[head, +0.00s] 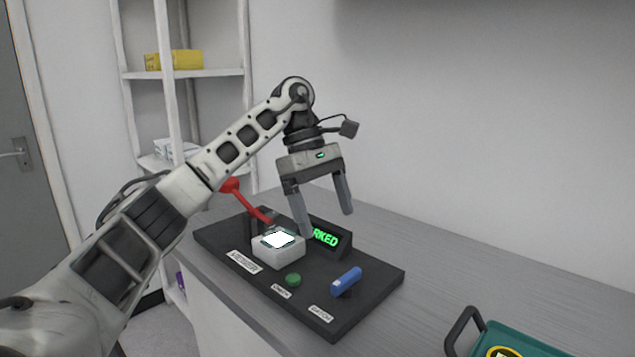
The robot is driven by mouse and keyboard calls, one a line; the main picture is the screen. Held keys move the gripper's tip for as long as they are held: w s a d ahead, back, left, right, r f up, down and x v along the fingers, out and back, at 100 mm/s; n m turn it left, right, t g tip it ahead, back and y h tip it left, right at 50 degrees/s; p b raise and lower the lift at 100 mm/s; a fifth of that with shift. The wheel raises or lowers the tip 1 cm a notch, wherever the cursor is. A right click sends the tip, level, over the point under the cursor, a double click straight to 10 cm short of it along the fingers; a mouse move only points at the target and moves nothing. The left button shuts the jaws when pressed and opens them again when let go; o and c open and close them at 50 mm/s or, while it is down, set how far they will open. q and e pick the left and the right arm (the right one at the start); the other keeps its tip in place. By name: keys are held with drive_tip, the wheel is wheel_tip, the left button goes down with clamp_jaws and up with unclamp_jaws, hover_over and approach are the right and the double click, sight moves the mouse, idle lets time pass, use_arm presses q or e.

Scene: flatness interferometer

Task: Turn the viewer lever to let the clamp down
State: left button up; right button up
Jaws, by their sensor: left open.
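The flatness interferometer is a black base board (345,318) on the grey bench. A red lever (255,210) with a red knob rises up and to the left from the back of the white viewer block (279,254), which has a bright lit top. My forearm passes close to the knob in the picture. My left gripper (328,222) is open and empty, fingers pointing down, over the back of the board near the display. It is right of the lever and looks apart from it. The clamp cannot be made out clearly. My right gripper is not in view.
A display (328,238) shows green letters ending "RKED", partly hidden by a finger. A green button (293,280) and a blue handle (346,281) sit at the board's front. A green case (520,340) stands at lower right. The bench between is clear. Shelves (190,74) stand behind left.

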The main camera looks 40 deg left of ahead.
use_arm(q)
drive_tip(key=p+v, duration=0.1)
drive_tip(key=v, duration=0.4)
drive_tip(key=shift+r+p, duration=0.1)
drive_tip(key=shift+p, duration=0.3)
